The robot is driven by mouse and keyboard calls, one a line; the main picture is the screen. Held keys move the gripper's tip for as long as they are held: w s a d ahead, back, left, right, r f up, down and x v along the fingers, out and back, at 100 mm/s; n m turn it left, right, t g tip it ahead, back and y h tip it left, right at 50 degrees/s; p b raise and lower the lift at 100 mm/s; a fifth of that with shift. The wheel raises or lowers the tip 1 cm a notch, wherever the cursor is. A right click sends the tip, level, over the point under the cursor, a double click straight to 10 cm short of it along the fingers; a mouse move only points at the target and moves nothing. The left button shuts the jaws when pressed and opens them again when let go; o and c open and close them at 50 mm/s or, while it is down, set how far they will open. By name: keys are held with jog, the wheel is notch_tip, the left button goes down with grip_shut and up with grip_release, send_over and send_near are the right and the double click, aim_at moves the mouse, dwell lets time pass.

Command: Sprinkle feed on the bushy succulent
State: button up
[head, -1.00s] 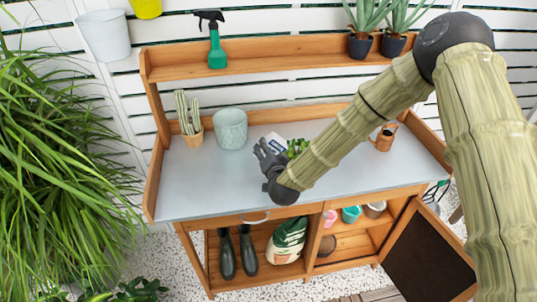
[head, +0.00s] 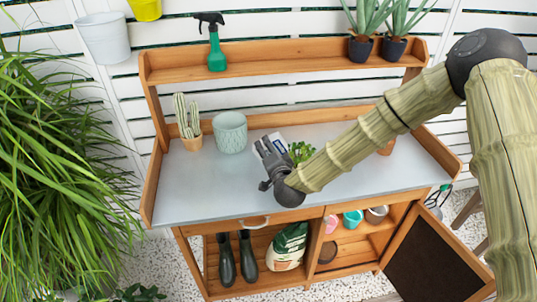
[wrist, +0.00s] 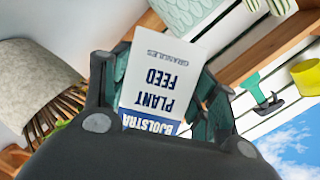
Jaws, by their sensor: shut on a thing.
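My gripper (head: 267,168) is shut on a white plant feed pack (head: 270,146) with a blue band, above the front middle of the grey bench top. In the wrist view the pack (wrist: 160,75) sits between the fingers, its "Plant Feed Granules" lettering upside down. The bushy succulent (head: 301,151), green and leafy, stands just right of the pack and gripper. My arm hides its lower part. I cannot tell whether any granules are falling.
A pale patterned pot (head: 230,132) and a potted cactus (head: 188,125) stand at the left of the bench (head: 190,190). The shelf above holds a green spray bottle (head: 216,50) and two dark-potted plants.

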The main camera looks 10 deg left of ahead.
jog(key=shift+d+r+m+y+b, duration=0.15)
jog(key=shift+r+m+y+b, duration=0.15)
jog(key=shift+r+m+b, duration=0.25)
jog(key=shift+f, duration=0.1)
jog(key=shift+f+n+p, duration=0.25)
jog(key=shift+n+p, duration=0.2)
jog(key=shift+n, duration=0.2)
jog(key=shift+f+n+h+p, duration=0.5)
jog(key=shift+f+n+h, duration=0.2)
jog(key=shift+n, duration=0.2)
jog(key=f+n, duration=0.1)
jog(key=f+n+h+p, duration=0.1)
jog(key=shift+d+n+g, duration=0.2)
jog(key=shift+n+g, duration=0.1)
jog(key=shift+n, duration=0.1)
jog(key=shift+w+d+f+n+h, duration=0.1)
jog(key=shift+d+f+n+h, duration=0.1)
jog(key=shift+f+n+h, duration=0.85)
jog(key=shift+r, duration=0.15)
jog(key=shift+r+p, duration=1.25)
jog(key=shift+r, duration=0.75)
